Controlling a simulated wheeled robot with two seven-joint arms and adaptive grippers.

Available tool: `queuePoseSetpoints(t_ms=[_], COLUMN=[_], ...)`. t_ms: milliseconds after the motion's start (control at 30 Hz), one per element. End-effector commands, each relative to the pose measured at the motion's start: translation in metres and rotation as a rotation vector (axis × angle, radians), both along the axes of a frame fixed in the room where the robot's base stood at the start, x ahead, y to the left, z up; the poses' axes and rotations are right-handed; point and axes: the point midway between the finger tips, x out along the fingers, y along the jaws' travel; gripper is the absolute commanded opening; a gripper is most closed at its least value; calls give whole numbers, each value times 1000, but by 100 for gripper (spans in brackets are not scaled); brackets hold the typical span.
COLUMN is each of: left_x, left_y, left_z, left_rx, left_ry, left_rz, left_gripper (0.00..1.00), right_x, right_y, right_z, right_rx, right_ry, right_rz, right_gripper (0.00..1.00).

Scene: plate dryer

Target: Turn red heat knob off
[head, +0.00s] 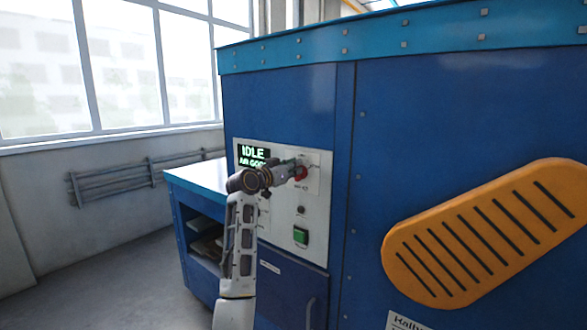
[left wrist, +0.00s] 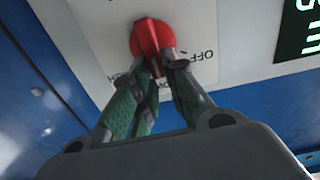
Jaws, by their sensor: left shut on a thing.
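The red heat knob (head: 300,173) is on the pale control panel (head: 318,215) of the blue plate dryer. It also shows in the left wrist view (left wrist: 150,36), where "OFF" is printed beside it. My left gripper (head: 290,172) is at the panel. In the wrist view its fingers (left wrist: 155,68) are closed around the narrow grip of the red knob. Part of the knob is hidden by the fingers in both views. My right gripper is not in either view.
A green button (head: 300,236) and a small dark round control (head: 301,210) sit lower on the panel. An orange slotted guard (head: 480,235) sticks out at the right. A blue side bench (head: 200,174) stands left; floor beyond is clear.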

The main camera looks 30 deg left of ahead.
Motion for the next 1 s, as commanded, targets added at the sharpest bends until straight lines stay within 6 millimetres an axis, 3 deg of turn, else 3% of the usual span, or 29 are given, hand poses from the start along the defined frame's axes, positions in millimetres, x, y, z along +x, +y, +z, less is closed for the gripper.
queuePoseSetpoints(t_ms=[367,1000], left_x=[1,2], left_y=[5,19], left_z=[0,-6], left_rx=[-177,-724], left_ry=[18,59], left_rz=[0,1], left_gripper=[0,0], right_x=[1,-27], right_y=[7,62], right_z=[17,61], right_rx=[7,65], right_ry=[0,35], right_rz=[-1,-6], right_gripper=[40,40])
